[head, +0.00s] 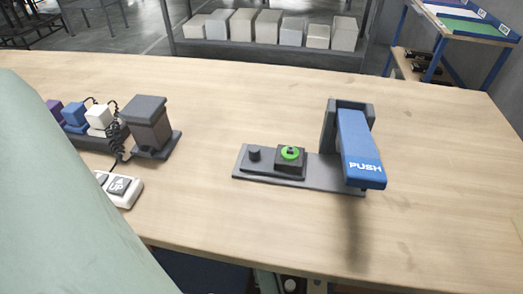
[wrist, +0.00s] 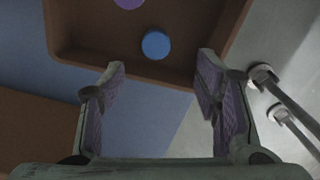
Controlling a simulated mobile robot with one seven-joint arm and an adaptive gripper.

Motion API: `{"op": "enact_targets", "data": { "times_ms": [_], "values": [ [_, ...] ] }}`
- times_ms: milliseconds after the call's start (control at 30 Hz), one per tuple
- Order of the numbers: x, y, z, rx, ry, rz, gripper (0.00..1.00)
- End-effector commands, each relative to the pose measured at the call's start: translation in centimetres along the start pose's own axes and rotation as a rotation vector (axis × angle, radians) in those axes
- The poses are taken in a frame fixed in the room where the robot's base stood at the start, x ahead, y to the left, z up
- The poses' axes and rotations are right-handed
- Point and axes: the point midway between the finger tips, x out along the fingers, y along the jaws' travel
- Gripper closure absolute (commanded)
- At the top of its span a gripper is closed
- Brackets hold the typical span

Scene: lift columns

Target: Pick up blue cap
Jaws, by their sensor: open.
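The blue cap (wrist: 156,44) shows in the wrist view as a round blue disc inside a brown tray (wrist: 85,62), near its lower wall. My gripper (wrist: 158,75) is open, with one finger on each side of the picture and nothing between the pads. The cap lies beyond the fingertips, roughly midway between them, and apart from them. The head view shows neither the cap nor my gripper.
A purple disc (wrist: 128,3) is cut off at the top of the wrist view. Metal rods (wrist: 289,102) stand to the right of the tray. The head view shows a wooden table (head: 215,85) with a blue PUSH lever (head: 362,150) and a dark block (head: 148,123).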

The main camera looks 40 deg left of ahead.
Motion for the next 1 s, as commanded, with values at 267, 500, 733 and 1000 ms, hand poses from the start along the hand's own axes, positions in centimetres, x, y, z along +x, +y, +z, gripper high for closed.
{"op": "enact_targets", "data": {
  "times_ms": [267, 500, 733, 1000],
  "values": [
    [3.5, 0.1, -0.1, -0.001, 0.0, 0.0, 0.43],
    [6.0, 0.5, -0.3, -0.003, 0.0, -0.002, 0.43],
    [8.7, 0.7, -0.2, -0.001, 0.0, 0.0, 0.43],
    [8.9, 0.7, -0.2, 0.0, 0.0, 0.001, 0.44]
  ]
}}
